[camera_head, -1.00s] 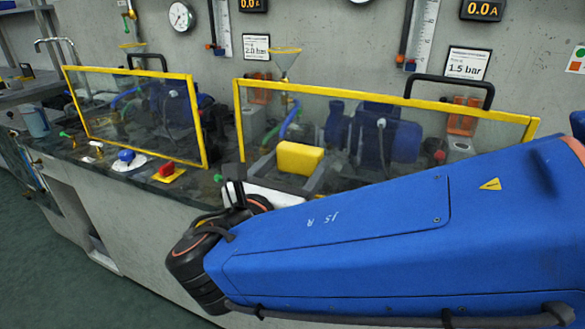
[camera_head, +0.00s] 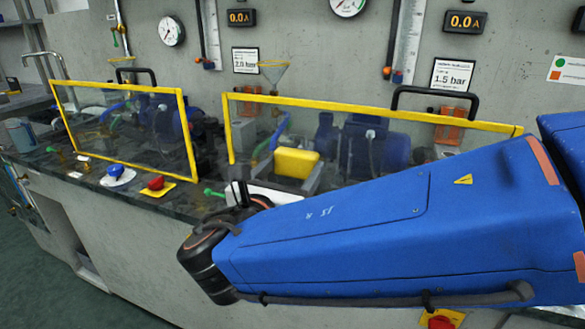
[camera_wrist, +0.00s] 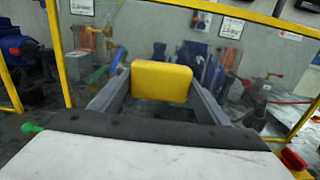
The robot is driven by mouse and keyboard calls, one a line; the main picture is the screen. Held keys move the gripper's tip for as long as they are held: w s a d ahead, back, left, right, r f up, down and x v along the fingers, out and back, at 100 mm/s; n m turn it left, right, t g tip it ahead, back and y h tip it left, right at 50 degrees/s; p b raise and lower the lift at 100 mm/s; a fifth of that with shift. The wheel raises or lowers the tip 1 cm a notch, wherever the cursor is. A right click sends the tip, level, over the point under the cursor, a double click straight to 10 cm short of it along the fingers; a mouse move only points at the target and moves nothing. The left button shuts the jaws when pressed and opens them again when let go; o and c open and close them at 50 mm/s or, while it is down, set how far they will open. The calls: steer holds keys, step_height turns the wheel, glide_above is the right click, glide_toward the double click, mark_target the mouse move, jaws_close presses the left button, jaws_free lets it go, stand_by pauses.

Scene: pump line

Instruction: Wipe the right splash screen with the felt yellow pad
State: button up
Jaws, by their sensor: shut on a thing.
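The felt yellow pad (camera_head: 297,163) is held upright between the grey fingers of my gripper (camera_head: 299,180). In the wrist view the pad (camera_wrist: 161,81) sits squarely between the two fingertips. The right splash screen (camera_head: 375,101) is a clear pane in a yellow frame on the bench. The pad is in front of its lower left part. I cannot tell whether the pad touches the pane. My arm hides the screen's lower right part.
The left splash screen (camera_head: 119,90) stands beside it. Blue pumps (camera_head: 378,146) are behind the right pane. Another red handle (camera_head: 440,321) shows below my arm.

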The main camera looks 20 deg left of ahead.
mark_target(310, 170)
steer(key=shift+w, duration=0.9)
stand_by(0.4)
steer(key=shift+d, duration=0.15)
steer(key=shift+s+d, duration=0.15)
steer(key=shift+d, duration=0.75)
steer(key=shift+s+d, duration=0.1)
steer(key=shift+d, duration=0.75)
steer(key=shift+s+d, duration=0.2)
steer(key=shift+d, duration=3.5)
steer(key=shift+w+a, duration=0.2)
steer(key=shift+a, duration=3.55)
steer(key=shift+w+a, duration=0.15)
steer(key=shift+a, duration=0.7)
steer(key=shift+w+a, duration=0.1)
steer(key=shift+a, duration=0.75)
steer(key=shift+a+r, duration=0.1)
